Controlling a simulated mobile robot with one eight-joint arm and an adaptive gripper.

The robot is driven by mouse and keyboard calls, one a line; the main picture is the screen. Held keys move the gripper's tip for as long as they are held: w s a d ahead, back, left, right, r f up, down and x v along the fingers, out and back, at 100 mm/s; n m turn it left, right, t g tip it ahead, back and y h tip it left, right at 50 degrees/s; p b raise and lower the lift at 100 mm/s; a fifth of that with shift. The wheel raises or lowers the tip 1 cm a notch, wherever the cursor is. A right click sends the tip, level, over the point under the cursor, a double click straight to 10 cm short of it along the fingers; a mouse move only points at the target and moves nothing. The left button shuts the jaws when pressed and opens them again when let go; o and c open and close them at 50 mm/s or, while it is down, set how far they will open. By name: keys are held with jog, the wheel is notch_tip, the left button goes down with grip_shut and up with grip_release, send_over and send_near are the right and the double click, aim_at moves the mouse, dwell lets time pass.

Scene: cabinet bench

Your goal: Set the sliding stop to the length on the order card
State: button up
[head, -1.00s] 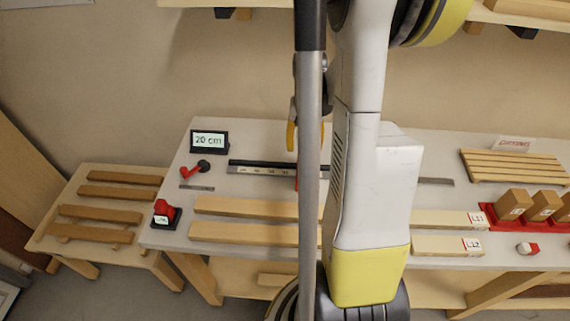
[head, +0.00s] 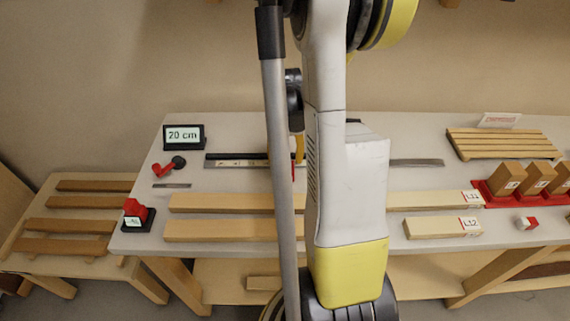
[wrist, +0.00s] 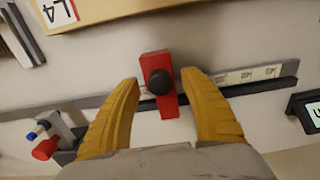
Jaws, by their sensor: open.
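The sliding stop (wrist: 168,104) is a red block with a black round knob, sitting across the dark rail (wrist: 262,88). In the head view only a thin red part of the stop (head: 292,172) shows beside my arm. My gripper (wrist: 160,78) is open, with its yellow fingers on either side of the stop and knob, apparently apart from them. In the head view one yellow finger (head: 300,148) shows above the rail. A dark-framed card or display (head: 184,136) reads "20 cm" at the bench's back left. The scale figures are unreadable.
Long wooden slats (head: 230,230) lie in front of the rail. A red crank-like part (head: 164,169) and a red button box (head: 136,216) are at the left. A red tray (head: 487,197) with wooden blocks and a slatted rack (head: 500,148) stand at the right.

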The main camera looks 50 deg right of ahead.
jog(key=c, duration=0.9)
jog(key=shift+w+a, duration=0.8)
jog(key=shift+w, duration=0.2)
jog(key=shift+w+a, duration=0.8)
jog(key=shift+w, duration=0.15)
jog(key=shift+c, duration=0.2)
jog(key=o, duration=1)
notch_tip(320, 180, up, 9)
jog(key=p, duration=0.6)
